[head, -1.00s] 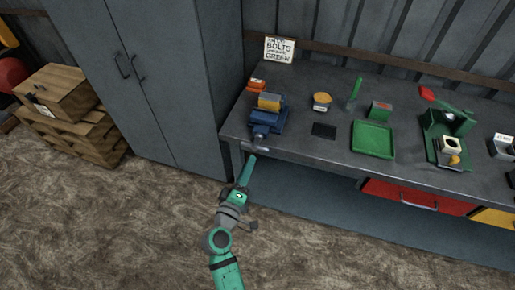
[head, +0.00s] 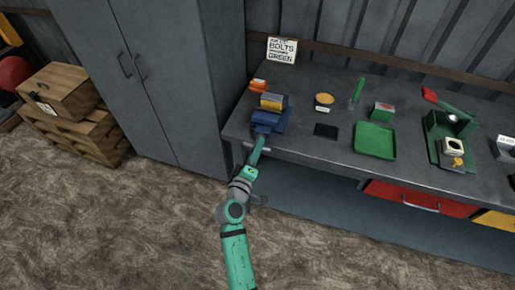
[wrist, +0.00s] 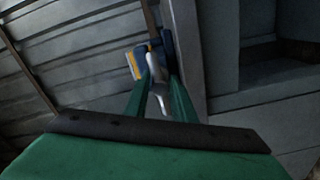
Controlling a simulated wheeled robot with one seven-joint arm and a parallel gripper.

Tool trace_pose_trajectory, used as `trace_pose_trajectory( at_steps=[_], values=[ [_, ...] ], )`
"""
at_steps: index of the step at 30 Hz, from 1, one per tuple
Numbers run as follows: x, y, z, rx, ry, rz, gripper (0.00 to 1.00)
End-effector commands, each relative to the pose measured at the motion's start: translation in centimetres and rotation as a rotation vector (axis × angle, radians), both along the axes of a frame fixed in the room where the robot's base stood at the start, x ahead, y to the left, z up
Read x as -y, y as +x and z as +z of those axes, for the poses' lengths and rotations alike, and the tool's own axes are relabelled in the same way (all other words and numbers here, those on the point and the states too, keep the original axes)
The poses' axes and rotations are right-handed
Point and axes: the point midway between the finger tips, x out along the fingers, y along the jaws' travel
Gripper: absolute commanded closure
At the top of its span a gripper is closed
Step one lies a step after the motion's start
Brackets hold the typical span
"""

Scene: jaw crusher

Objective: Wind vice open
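The blue vice (head: 266,120) stands at the front left corner of the workbench, with a yellow-orange block (head: 272,101) in its jaws. Its grey bar handle (head: 263,150) hangs at the bench's front edge. My gripper (head: 258,147) is at this handle, in front of the vice and pointing at it. In the wrist view, the two green fingers (wrist: 160,78) stand apart, with the grey handle (wrist: 159,98) between them. The blue and yellow of the vice (wrist: 139,62) show just beyond the tips. Whether the fingers touch the handle is not clear.
On the workbench (head: 330,160) lie a green tray (head: 375,141), a dark flat pad (head: 326,131) and a green jaw-crusher device (head: 448,135). A tall grey cabinet (head: 180,90) stands close on the left. The floor in front is clear.

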Motion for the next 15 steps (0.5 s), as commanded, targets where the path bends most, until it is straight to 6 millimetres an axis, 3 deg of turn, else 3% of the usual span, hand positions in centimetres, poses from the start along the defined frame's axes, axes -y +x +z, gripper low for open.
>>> trace_pose_trajectory(
  at_steps=[1, 3, 15],
  values=[
    [-0.08, -0.01, 0.01, 0.000, 0.000, 0.001, 0.90],
    [-0.15, -0.02, -0.01, 0.000, 0.000, 0.002, 1.00],
    [-0.41, -0.01, -0.06, 0.026, 0.081, 0.006, 1.00]
  ],
)
